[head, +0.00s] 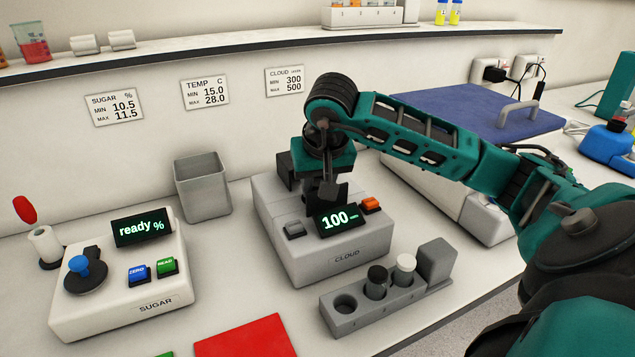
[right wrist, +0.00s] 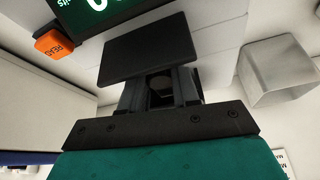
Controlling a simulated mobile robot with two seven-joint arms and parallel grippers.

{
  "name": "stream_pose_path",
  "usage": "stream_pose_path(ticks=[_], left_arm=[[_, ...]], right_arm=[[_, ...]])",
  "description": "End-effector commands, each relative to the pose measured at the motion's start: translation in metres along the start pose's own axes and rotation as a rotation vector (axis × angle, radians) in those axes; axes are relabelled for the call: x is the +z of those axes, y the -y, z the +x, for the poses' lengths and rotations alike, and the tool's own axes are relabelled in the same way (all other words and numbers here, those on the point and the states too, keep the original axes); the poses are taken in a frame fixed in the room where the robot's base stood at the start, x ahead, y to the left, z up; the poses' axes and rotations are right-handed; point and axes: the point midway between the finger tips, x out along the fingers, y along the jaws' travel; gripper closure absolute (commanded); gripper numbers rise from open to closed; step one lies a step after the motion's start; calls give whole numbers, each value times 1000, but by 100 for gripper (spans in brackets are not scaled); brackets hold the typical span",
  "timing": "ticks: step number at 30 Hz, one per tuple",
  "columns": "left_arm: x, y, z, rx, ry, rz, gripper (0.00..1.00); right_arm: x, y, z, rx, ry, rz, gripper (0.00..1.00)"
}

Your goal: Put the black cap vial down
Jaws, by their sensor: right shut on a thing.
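A vial with a black cap (head: 376,275) stands upright in the middle of the grey rack (head: 335,326), beside a white-capped vial (head: 404,268). The rack's left hole is empty. My right gripper (head: 326,197) points down over the top of the CLOUD meter (head: 318,264), behind its display. In the right wrist view, my right gripper (right wrist: 160,88) is shut on a small dark thing with a round grey top, mostly hidden by the fingers and a dark plate (right wrist: 148,48). I cannot tell whether it is a vial. My left gripper is out of view.
The CLOUD display (head: 338,218) reads 100. The SUGAR meter (head: 130,290) stands at left, showing "ready". A grey open bin (head: 203,190) stands behind, between the meters. A red mat (head: 246,338) lies in front. A shelf (head: 250,42) runs along the back wall.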

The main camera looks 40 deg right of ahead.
Motion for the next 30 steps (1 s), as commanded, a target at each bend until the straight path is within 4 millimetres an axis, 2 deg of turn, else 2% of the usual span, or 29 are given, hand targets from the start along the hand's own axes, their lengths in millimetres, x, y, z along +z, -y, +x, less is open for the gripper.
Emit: stream_pose_path(ticks=[6,7,14,23,26,30], left_arm=[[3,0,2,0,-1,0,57],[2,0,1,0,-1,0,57],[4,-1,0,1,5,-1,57],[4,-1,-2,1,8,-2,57],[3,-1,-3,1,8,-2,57],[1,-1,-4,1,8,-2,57]], right_arm=[[1,0,4,1,0,0,99],[1,0,3,0,0,1,68],[1,0,2,0,1,0,45],[0,0,0,0,1,0,44],[-1,0,-9,-1,-2,0,44],[-2,0,-36,-1,-6,-1,44]])
